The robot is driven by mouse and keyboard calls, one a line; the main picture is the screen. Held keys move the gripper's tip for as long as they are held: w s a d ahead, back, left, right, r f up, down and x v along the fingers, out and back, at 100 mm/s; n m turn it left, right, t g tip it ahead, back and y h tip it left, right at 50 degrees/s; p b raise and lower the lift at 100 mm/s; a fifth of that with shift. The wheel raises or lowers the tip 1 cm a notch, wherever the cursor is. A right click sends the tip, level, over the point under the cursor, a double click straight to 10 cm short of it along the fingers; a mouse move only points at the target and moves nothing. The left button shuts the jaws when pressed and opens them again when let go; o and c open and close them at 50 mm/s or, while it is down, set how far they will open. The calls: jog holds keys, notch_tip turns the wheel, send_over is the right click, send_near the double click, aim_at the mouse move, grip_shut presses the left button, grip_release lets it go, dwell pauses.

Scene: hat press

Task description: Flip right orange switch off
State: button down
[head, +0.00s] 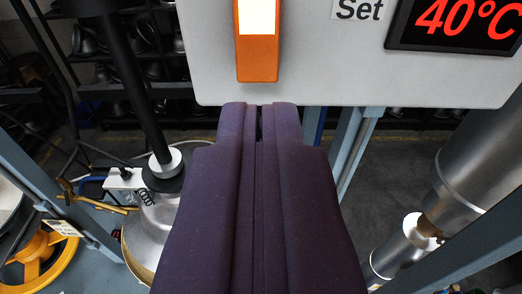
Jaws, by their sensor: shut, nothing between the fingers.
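One orange switch (258,60) with a bright white lit face shows at the top of the head view, on the grey control panel (320,85). Its upper part is cut off by the frame edge. No second orange switch is in view, so I cannot tell if this is the right one. My gripper (259,106) is dark purple and shut, with only a thin dark slit between its fingers and nothing held. Its tips appear just below the panel's lower edge in the picture, below the switch. I cannot tell whether they touch the panel.
A red 40°C display (455,22) and a "Set" label (358,9) are on the panel's right. A metal press head (160,220) with a black column stands at left, a yellow wheel (45,255) at lower left. Metal cylinders (470,160) are at right. Blue frame posts stand behind.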

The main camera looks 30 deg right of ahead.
aim_at(259, 77)
jog(key=p+x, duration=0.1)
jog(key=x, duration=0.5)
jog(key=f+b, duration=0.1)
jog(key=b, duration=0.2)
jog(key=shift+w+t, duration=0.15)
jog(key=shift+t, duration=0.15)
jog(key=b, duration=0.4)
jog(key=shift+w+d+f+t, duration=0.1)
jog(key=shift+f+t, duration=0.05)
jog(key=shift+t, duration=0.15)
jog(key=shift+h, duration=0.4)
jog(key=shift+r, duration=0.25)
jog(key=shift+f, duration=0.15)
